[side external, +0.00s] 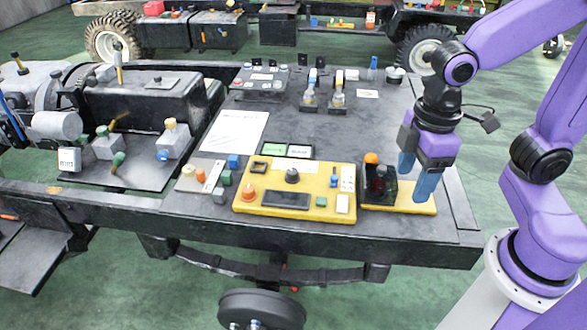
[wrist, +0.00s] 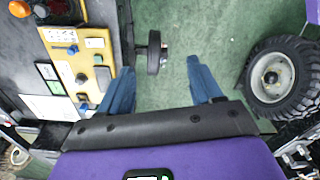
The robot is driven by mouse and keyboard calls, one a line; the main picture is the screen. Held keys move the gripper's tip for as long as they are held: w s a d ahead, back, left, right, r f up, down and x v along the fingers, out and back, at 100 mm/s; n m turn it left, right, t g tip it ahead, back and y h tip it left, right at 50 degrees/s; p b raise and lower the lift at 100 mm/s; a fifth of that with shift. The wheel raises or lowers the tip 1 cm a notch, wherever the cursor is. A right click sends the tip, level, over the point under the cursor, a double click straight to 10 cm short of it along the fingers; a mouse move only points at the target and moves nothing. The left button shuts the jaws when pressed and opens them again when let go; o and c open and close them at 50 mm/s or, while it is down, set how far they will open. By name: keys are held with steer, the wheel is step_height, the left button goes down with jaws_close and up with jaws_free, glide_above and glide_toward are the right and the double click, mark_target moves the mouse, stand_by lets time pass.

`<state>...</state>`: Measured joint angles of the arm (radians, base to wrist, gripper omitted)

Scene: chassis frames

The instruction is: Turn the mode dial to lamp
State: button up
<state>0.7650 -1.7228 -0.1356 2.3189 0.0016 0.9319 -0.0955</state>
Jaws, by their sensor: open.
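A yellow control panel (side external: 270,208) lies flat on the dark chassis deck. A black round knob (side external: 292,175), apparently the mode dial, stands near its upper middle; its pointer and labels are too small to read. In the wrist view, the panel (wrist: 92,58) and the black knob (wrist: 81,78) are left of the fingers. My gripper (side external: 415,178) has blue fingers pointing down, to the right of the panel, above the right end of a second yellow base (side external: 400,203). In the wrist view, my gripper (wrist: 160,82) is open, with only green floor and a wheel between its fingers.
An orange button (side external: 248,195), a dark display (side external: 286,199) and a white switch strip (side external: 347,178) are on the panel. Small blocks (side external: 220,187) lie left of it.

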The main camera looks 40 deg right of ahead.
steer(key=w+a, duration=0.4)
steer(key=w, duration=0.8)
steer(key=m, duration=0.3)
glide_above(294, 171)
step_height(294, 171, down, 11)
step_height(294, 171, down, 17)
steer(key=shift+f, duration=0.1)
steer(key=c, duration=1)
